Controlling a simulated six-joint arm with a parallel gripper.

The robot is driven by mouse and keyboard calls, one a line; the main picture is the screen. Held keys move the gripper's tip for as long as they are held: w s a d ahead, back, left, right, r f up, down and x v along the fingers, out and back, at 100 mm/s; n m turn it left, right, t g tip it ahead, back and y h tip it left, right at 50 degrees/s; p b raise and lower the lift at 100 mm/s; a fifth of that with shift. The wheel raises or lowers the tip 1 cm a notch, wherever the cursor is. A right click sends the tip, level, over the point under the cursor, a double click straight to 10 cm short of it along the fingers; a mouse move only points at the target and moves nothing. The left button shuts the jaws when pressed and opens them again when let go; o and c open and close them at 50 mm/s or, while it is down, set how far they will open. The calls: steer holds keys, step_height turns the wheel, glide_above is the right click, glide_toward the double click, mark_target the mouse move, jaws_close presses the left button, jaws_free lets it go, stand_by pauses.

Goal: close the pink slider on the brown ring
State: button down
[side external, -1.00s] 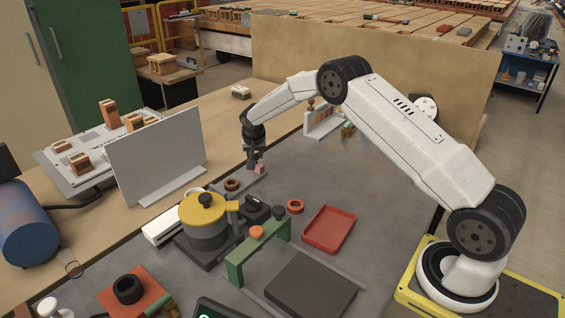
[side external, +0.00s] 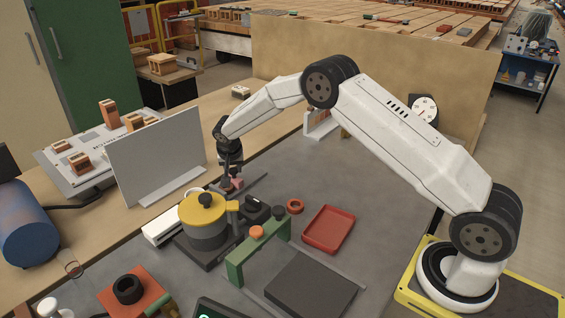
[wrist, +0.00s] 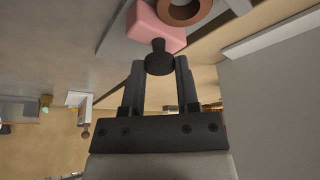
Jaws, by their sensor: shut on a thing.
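The pink slider (wrist: 153,25) is a block with a dark knob (wrist: 159,60), seen at the top of the wrist view. My gripper (wrist: 160,70) is shut on that knob, with one finger on each side. The brown ring (wrist: 188,14) lies right against the slider's edge in the wrist view; I cannot tell whether they touch.
A yellow-lidded pot (side external: 205,210) stands close in front of my gripper. A green bridge (side external: 258,252), an orange ring (side external: 295,206) and a red tray (side external: 328,229) lie to the right. A grey upright panel (side external: 160,155) stands at left.

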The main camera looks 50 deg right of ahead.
steer(key=shift+a, duration=0.4)
steer(key=shift+c, duration=1.8)
jaws_free()
steer(key=shift+r, duration=0.15)
steer(key=v, duration=0.7)
steer(key=shift+r, duration=0.25)
steer(key=shift+s+a, duration=0.1)
